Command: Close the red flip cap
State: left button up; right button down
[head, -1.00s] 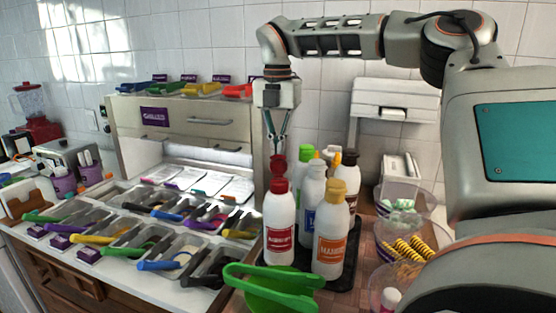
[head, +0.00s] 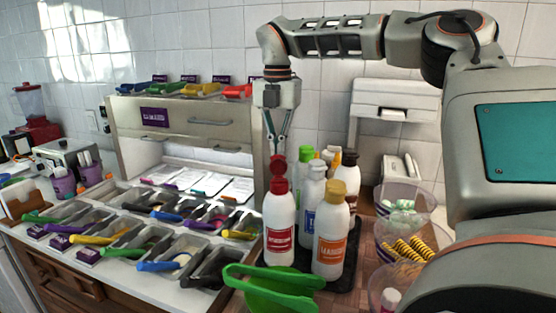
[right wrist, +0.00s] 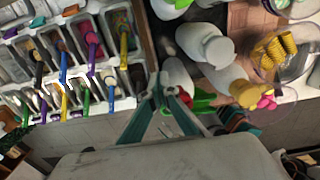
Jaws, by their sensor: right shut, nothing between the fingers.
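The red flip cap (head: 280,186) sits on a white bottle (head: 280,237) with a red label, at the front left of the bottle group. Its lid (head: 278,164) stands up above the cap base, so the cap looks open. My right gripper (head: 277,152) points down from above, its fingers shut and empty. The fingertips are right at the top of the lid; I cannot tell if they touch it. My left gripper is not in view.
A white bottle with an orange label (head: 330,240) and a yellow cap stands close on the right, with several bottles behind. A green-handled item (head: 262,286) lies in front. Topping trays (head: 150,240) fill the left counter; clear bowls (head: 405,240) stand right.

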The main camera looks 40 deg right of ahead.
jog(key=shift+s+a+r, duration=0.55)
jog(key=shift+s+a, duration=0.15)
jog(key=shift+s, duration=0.15)
jog(key=shift+s+a+r, duration=0.5)
jog(key=shift+s+a, duration=0.2)
jog(key=shift+s, duration=0.1)
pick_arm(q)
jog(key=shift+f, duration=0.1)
pick_arm(e)
jog(key=shift+s+a+f+b, duration=0.2)
jog(key=shift+s+a+b, duration=0.4)
jog(key=shift+s, duration=0.2)
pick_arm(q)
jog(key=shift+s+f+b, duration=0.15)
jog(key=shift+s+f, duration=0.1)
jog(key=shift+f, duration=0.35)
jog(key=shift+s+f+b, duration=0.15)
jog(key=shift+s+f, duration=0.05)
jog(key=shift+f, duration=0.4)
pick_arm(e)
jog(key=shift+s+a, duration=0.75)
jog(key=shift+s, duration=0.05)
